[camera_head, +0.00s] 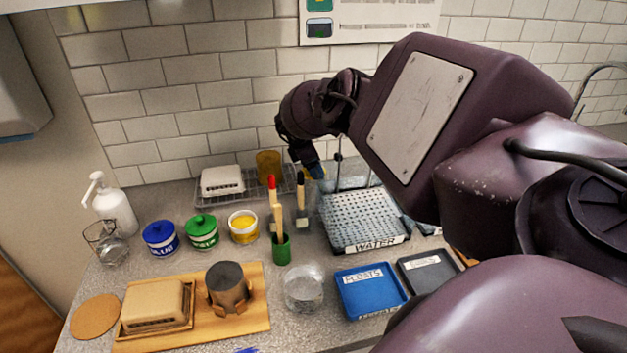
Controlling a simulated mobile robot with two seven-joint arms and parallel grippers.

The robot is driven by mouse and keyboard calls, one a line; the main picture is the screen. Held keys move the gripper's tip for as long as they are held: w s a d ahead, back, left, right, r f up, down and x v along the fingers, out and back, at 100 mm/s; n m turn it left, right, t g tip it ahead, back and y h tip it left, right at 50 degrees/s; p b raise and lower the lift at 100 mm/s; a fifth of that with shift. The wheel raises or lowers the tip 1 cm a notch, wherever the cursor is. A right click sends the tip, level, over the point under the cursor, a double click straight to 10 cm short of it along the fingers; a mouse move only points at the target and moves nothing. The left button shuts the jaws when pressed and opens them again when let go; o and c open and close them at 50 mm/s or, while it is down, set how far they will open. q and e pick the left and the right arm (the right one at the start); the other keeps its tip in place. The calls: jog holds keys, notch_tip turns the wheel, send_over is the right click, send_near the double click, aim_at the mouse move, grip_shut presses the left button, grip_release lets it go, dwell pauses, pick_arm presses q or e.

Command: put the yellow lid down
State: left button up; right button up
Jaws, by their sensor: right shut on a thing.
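My right gripper (312,170) is at the back of the counter, above and behind the brushes. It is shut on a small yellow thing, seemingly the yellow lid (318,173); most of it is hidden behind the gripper. The yellow pot (243,238) stands open on the counter, with yellow showing inside its rim. It is left of and nearer than the gripper. My left gripper is not in view.
A blue-lidded pot (160,238) and green-lidded pot (202,232) stand left of the yellow pot. A green brush holder (281,249), glass bowl (304,290), WATER tray (375,246) and blue FLOATS tray (371,291) are nearby. A wire rack (284,187) lies behind.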

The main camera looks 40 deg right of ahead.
jog(key=shift+f+b, duration=0.9)
jog(key=shift+f, duration=1.35)
jog(key=shift+f, duration=0.15)
jog(key=o, duration=0.8)
jog(key=shift+o, duration=0.2)
jog(key=shift+r, duration=0.3)
jog(key=p+v, duration=0.2)
jog(key=v, duration=0.9)
jog(key=shift+r+p, duration=0.3)
jog(key=shift+r, duration=0.1)
